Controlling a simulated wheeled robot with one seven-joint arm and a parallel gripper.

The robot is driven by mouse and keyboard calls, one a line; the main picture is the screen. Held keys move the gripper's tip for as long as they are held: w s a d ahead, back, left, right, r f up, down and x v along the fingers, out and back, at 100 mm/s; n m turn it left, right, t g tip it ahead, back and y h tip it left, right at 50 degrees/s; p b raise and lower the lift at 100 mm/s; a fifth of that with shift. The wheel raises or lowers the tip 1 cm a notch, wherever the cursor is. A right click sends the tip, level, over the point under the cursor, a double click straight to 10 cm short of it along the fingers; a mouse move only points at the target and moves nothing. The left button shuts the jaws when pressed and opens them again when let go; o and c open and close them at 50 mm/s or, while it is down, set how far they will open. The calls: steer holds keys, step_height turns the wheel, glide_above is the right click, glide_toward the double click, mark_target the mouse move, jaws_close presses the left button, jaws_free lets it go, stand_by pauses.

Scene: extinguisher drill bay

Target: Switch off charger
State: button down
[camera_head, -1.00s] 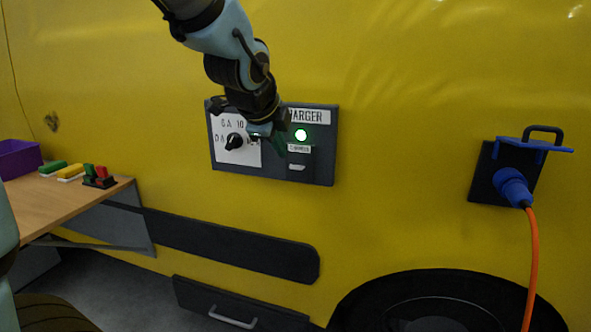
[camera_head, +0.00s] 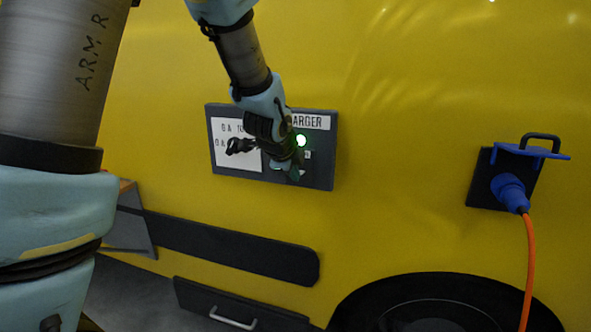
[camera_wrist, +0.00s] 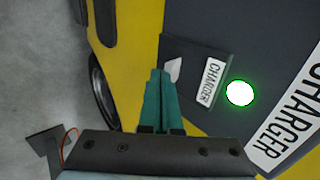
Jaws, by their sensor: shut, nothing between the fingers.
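The dark charger panel (camera_head: 321,158) is on the yellow wall, with a CHARGER label (camera_head: 310,121) and a lit green lamp (camera_head: 301,141). In the wrist view the lamp (camera_wrist: 239,93) glows beside a small plate lettered CHARGER (camera_wrist: 211,81). A pale switch lever (camera_wrist: 173,70) sits next to that plate, just past my fingertips. My gripper (camera_head: 292,174) is shut and empty, in front of the panel's lower middle. Its green fingers (camera_wrist: 160,75) point at the lever; I cannot tell whether they touch it. In the head view my gripper hides the lever.
A black knob (camera_head: 240,146) on a white dial plate (camera_head: 222,158) is left of my gripper. A blue plug (camera_head: 511,192) with an orange cable (camera_head: 532,262) is in a socket at right. A dark rail (camera_head: 230,249) and a drawer handle (camera_head: 233,318) lie below.

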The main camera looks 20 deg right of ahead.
steer(key=shift+w+d+f, duration=0.25)
steer(key=shift+w+d, duration=0.1)
steer(key=shift+w, duration=0.05)
steer(key=shift+d+f+b, duration=0.1)
steer(key=shift+f+b, duration=0.05)
steer(key=shift+b, duration=0.9)
steer(key=shift+w, duration=0.1)
steer(key=shift+r+p, duration=0.5)
steer(key=shift+r, duration=0.35)
steer(key=shift+r, duration=0.1)
